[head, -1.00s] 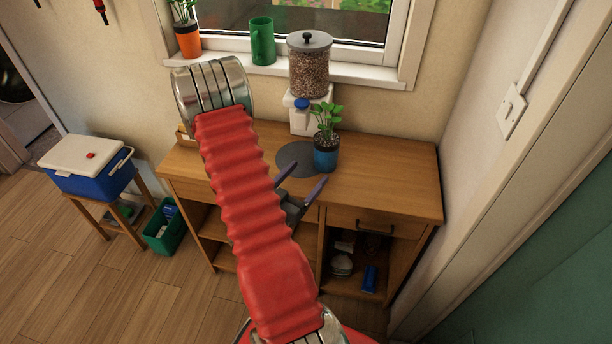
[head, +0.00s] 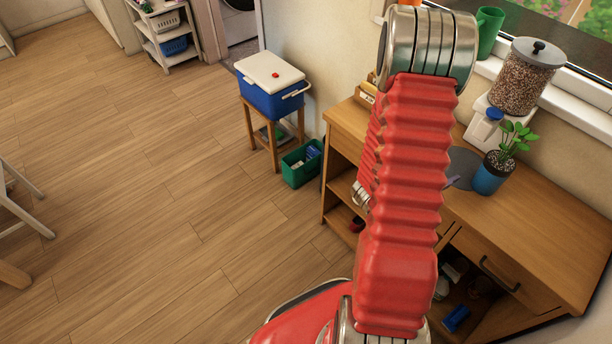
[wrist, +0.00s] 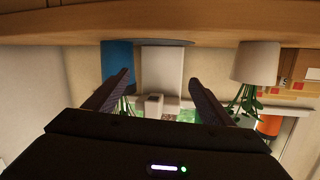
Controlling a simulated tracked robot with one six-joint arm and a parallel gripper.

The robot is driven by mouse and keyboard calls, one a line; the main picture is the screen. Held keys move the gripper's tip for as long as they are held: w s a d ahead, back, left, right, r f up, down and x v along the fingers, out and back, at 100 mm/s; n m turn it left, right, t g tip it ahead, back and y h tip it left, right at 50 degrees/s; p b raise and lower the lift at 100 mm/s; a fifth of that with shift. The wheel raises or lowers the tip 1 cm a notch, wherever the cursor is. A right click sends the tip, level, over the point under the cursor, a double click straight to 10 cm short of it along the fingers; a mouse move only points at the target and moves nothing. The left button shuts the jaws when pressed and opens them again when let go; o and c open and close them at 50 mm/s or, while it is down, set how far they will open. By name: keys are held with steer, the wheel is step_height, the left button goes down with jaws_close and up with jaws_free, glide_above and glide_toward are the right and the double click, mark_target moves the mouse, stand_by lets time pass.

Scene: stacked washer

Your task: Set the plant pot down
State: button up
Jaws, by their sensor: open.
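A blue plant pot (head: 489,178) with a dark rim and green leaves stands upright on the wooden desk (head: 550,225), at the right edge of a dark round mat (head: 466,163). I cannot tell whether its base overlaps the mat. In the wrist view, which is upside down, the blue pot (wrist: 117,60) shows behind the left finger. A pale pot with a plant (wrist: 256,62) shows on the right there; my arm seems to hide it in the head view. My gripper (wrist: 160,82) is open with nothing between its fingers. In the head view only a fingertip shows past my arm.
A dispenser (head: 521,80) stands behind the blue pot. A green mug (head: 488,30) is on the windowsill. A blue cooler (head: 272,88) on a stool and a green bin (head: 303,163) stand left of the desk. The floor on the left is largely clear.

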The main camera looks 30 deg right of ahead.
steer(key=w+a+r+t, duration=0.1)
steer(key=w, duration=0.1)
steer(key=w+a+n+t+y, duration=0.1)
steer(key=w, duration=0.2)
steer(key=w+a+r+t+y, duration=0.1)
steer(key=w, duration=0.2)
steer(key=shift+w+a+r+n+t, duration=0.2)
steer(key=shift+a+r+n+t, duration=0.1)
steer(key=shift+a, duration=0.1)
steer(key=w+a+r+n+t+y, duration=0.2)
steer(key=w+a+r+y, duration=0.15)
steer(key=a, duration=0.35)
steer(key=w+a+r+n+t+y, duration=0.2)
steer(key=w+a+r+n+y, duration=0.15)
steer(key=a, duration=0.45)
steer(key=w+a+r+n+t+y, duration=0.2)
steer(key=w+a+r, duration=0.1)
steer(key=w+a, duration=0.3)
steer(key=s+a+r+n+g+y, duration=0.1)
steer(key=s+a+r+n+y, duration=0.25)
steer(key=s+a, duration=0.45)
steer(key=s+a+r+n+g+y, duration=0.2)
steer(key=s+a+r+n, duration=0.3)
steer(key=a, duration=0.6)
steer(key=s+n+g, duration=0.1)
steer(key=s, duration=0.8)
steer(key=shift+a+r+g, duration=0.25)
steer(key=shift+a+g, duration=0.05)
steer(key=shift+a, duration=0.15)
